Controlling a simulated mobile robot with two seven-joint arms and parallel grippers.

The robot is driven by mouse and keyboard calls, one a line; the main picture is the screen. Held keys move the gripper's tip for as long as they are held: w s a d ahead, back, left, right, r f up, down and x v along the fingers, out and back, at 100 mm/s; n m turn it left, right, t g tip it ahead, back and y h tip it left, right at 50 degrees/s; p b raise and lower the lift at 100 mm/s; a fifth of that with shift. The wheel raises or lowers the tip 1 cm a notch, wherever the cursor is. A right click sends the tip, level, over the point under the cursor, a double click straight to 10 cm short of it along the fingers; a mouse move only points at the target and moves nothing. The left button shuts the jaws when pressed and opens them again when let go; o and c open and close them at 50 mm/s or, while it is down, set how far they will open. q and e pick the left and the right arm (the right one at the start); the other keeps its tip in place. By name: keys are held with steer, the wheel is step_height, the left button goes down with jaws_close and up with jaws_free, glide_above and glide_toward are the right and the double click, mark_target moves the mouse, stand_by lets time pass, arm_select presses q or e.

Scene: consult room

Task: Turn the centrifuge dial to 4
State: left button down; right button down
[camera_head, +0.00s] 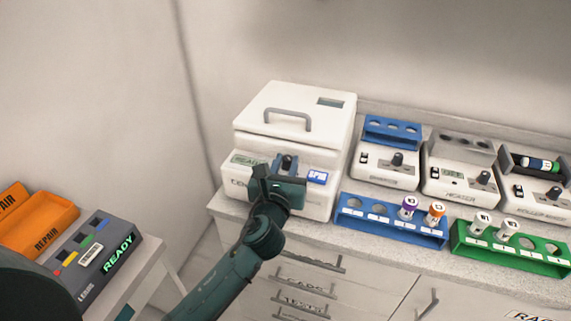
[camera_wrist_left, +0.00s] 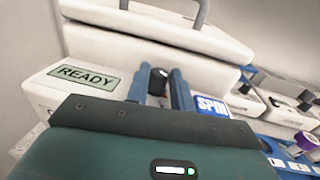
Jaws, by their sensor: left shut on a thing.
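The white centrifuge (camera_head: 297,111) stands on the counter with its handled lid down. Its READY display (camera_head: 247,160) is left of the dial and its blue SPIN button (camera_head: 318,177) is right of it. The dark dial (camera_head: 287,162) is on the front panel. My left gripper (camera_head: 286,167) is at the panel, shut on the dial. In the left wrist view the two fingers (camera_wrist_left: 160,88) stand on either side of the dial (camera_wrist_left: 158,74). The dial's numbers and pointer are hidden or too small to read. My right gripper is not in view.
A blue rack (camera_head: 345,212) with capped tubes and a green rack (camera_head: 460,243) stand right of the centrifuge, in front of several small white machines (camera_head: 385,170). At left, a side table holds a grey READY box (camera_head: 80,285) and orange REPAIR bins (camera_head: 50,222).

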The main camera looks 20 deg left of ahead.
arm_select(q)
steer(key=c, duration=2.2)
jaws_free()
steer(key=shift+w+d+n+g+y, duration=0.1)
steer(key=shift+n+g+y, duration=0.15)
steer(key=shift+n+y, duration=0.45)
steer(key=shift+s+d+n+g+y, duration=0.1)
steer(key=shift+n+g+y, duration=0.2)
steer(key=shift+y, duration=0.65)
steer(key=shift+w+d+n+g+y, duration=0.1)
steer(key=shift+n+g+y, duration=0.05)
steer(key=shift+n+y, duration=0.6)
steer(key=c, duration=1.2)
jaws_free()
steer(key=shift+m, duration=0.25)
